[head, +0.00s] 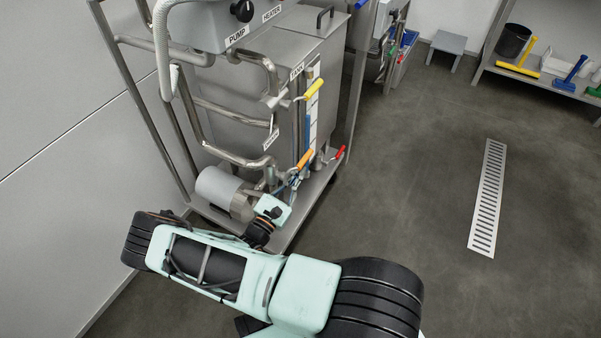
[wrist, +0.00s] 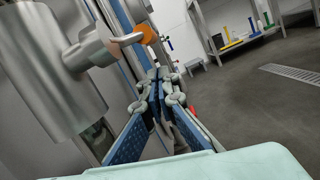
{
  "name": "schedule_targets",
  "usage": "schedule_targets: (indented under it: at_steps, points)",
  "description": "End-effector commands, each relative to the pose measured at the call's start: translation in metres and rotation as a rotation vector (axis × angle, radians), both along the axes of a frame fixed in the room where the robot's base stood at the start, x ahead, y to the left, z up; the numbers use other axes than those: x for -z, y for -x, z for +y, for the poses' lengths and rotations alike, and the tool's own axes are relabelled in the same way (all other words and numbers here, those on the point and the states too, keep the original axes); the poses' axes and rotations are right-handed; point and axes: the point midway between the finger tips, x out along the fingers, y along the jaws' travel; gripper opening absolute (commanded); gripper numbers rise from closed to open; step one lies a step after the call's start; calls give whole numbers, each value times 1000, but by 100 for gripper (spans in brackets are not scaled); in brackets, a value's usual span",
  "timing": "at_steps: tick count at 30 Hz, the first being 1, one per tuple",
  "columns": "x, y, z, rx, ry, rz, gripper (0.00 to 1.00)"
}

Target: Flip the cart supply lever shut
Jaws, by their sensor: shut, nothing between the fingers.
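The cart (head: 290,60) stands at the left and carries several coloured levers. An orange lever (head: 304,158) sits low on its front piping; a yellow lever (head: 314,88) is higher and a red lever (head: 340,152) is at the lower right. The small pipe labels are too small to read surely, so I cannot tell which is the supply lever. My gripper (head: 292,181) is just below the orange lever in the head view. In the wrist view my gripper (wrist: 160,80) is shut and empty, its tips just below and right of the orange lever (wrist: 130,38). Contact cannot be told.
A pump motor (head: 220,188) and bent pipes lie close left of my gripper. A shelf (head: 540,78) with brushes and a bucket stands at the back right, near a small grey stool (head: 449,43). The floor around the drain grate (head: 488,198) is clear.

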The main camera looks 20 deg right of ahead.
Motion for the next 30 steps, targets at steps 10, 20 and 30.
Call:
schedule_targets:
  at_steps: [10, 20, 30]
  points:
    - [26, 37, 58, -4, -6, 5, 0]
    - [34, 55, 82, -1, -6, 6, 0]
    - [27, 53, 86, 32, -25, 9, 0]
